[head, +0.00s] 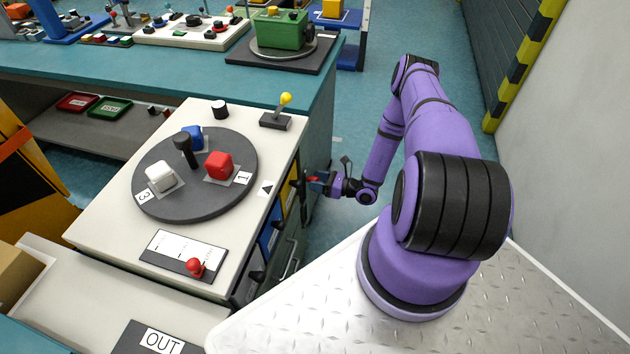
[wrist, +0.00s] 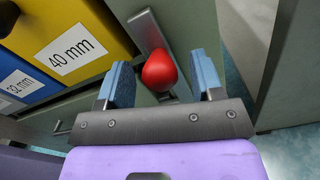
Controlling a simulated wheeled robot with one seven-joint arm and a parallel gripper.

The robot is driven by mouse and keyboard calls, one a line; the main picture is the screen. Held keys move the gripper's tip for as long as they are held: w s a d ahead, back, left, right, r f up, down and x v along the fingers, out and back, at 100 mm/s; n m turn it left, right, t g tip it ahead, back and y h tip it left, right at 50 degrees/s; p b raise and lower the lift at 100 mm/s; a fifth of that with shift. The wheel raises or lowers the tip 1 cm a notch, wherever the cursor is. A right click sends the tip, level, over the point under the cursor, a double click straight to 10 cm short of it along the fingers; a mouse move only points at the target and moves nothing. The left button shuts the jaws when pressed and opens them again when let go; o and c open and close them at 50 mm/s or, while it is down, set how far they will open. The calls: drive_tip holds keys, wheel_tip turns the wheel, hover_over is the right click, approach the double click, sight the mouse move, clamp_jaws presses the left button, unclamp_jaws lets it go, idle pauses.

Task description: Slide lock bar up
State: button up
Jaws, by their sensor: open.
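A red knob (wrist: 159,72) sits on a grey metal bar or slotted plate (wrist: 147,32) on the cabinet's side, in the wrist view. I take this to be the lock bar with its handle. My gripper (wrist: 160,85) is open, its two blue fingers on either side of the knob with gaps on both sides; I see no contact. In the head view my gripper (head: 318,181) is at the cabinet's right side, and a bit of red shows there. Part of the bar below the knob is hidden by the knob and gripper.
Yellow and blue drawers (wrist: 70,45), one labelled 40 mm, lie left of the knob, with a black handle at upper left. The cabinet top (head: 225,120) carries a turntable (head: 225,190) and levers. Open floor (head: 340,225) lies right of the cabinet.

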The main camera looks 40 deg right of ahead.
drive_tip(key=shift+w+a, duration=0.3)
drive_tip(key=shift+w, duration=0.1)
clamp_jaws()
drive_tip(key=shift+w+r, duration=0.1)
drive_tip(key=shift+r, duration=1.95)
unclamp_jaws()
drive_tip(key=shift+s, duration=0.2)
drive_tip(key=v, duration=1)
drive_tip(key=shift+s+d, duration=0.2)
drive_tip(key=shift+d, duration=0.05)
